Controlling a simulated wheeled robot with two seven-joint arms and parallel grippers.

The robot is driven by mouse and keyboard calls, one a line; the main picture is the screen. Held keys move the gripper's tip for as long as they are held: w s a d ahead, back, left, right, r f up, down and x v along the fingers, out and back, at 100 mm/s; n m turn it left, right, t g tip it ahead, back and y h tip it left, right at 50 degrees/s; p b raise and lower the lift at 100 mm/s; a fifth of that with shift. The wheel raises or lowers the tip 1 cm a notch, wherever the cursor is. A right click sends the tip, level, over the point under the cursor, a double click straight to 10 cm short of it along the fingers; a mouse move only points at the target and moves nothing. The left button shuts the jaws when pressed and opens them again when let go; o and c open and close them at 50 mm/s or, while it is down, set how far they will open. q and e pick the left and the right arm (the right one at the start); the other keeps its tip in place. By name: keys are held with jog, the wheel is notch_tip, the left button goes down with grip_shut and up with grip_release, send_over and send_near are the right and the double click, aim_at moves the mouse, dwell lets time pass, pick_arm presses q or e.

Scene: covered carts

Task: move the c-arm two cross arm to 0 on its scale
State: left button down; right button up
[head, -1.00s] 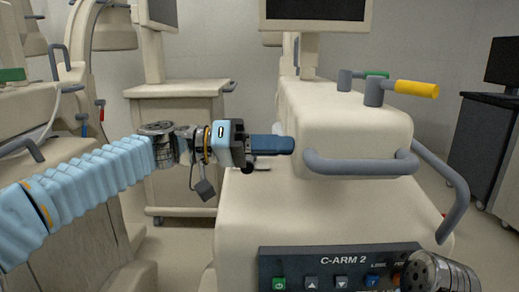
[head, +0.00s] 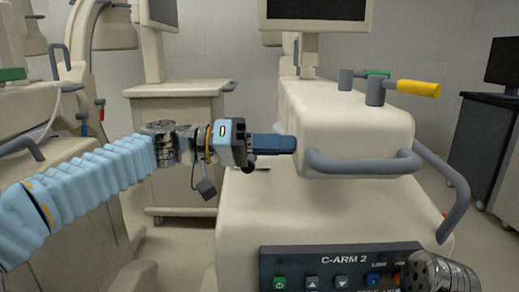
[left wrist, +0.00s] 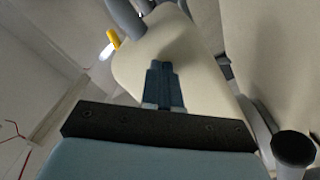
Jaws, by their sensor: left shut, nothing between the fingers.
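The C-arm 2 cart (head: 240,225) stands in front of me, its black label panel (head: 340,262) at the bottom. In the left wrist view the shut fingers (left wrist: 163,84) appear against the cream housing (left wrist: 150,50); contact cannot be told. No scale is readable.
A monitor (head: 312,12) stands behind the housing. Another cream cart (head: 178,105) and more equipment with a cream curved arm (head: 90,60) stand at the left. A dark-topped cabinet (head: 485,140) stands at the right. Some floor shows between the carts.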

pick_arm(q)
jog(key=a+b, duration=0.1)
jog(key=a, duration=0.4)
jog(key=shift+w+a, duration=0.1)
jog(key=shift+a, duration=0.15)
dwell(0.5)
